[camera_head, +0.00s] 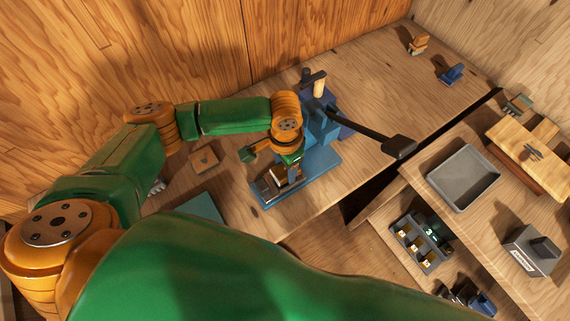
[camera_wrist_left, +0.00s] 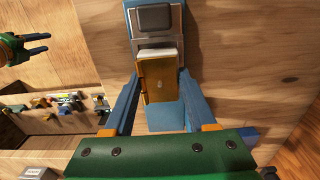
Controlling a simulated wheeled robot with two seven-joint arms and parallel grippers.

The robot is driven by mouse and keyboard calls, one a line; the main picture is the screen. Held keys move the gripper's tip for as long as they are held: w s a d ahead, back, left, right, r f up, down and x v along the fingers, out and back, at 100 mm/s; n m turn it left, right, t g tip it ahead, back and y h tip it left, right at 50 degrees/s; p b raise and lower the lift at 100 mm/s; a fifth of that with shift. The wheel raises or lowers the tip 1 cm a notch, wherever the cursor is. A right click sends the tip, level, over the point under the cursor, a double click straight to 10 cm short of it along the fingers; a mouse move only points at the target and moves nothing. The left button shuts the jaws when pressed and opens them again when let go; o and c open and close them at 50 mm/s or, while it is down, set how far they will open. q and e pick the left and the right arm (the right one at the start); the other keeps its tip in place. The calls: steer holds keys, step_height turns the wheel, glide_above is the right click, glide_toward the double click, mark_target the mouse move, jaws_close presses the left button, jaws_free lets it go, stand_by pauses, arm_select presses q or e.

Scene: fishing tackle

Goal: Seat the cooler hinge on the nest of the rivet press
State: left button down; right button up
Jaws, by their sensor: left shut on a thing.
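The blue rivet press (camera_head: 322,130) stands on the wooden bench, with a blue base plate (camera_head: 318,166). My left gripper (camera_head: 279,174) is low over the front of this base, pointing down. In the left wrist view its two blue fingers (camera_wrist_left: 160,82) lie on either side of a brass-coloured hinge plate (camera_wrist_left: 156,84) with a pale far edge, and it is shut on it. The hinge lies in line with a grey metal part (camera_wrist_left: 155,18) of the press. I cannot tell whether the hinge touches the nest. My right gripper (camera_wrist_left: 33,45) is open and empty.
The press lever's black handle (camera_head: 398,147) sticks out to the right. A grey tray (camera_head: 463,178) and a dark divided bin (camera_head: 421,242) are on the right. A small wooden block (camera_head: 205,160) lies left of the press. The bench behind the press is mostly clear.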

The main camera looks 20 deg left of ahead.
mark_target(285, 169)
arm_select(q)
steer(key=shift+f+b, duration=0.45)
steer(key=shift+f, duration=0.5)
steer(key=shift+c, duration=0.6)
jaws_free()
step_height(285, 169, up, 7)
steer(key=shift+r+b, duration=0.1)
steer(key=shift+b, duration=0.2)
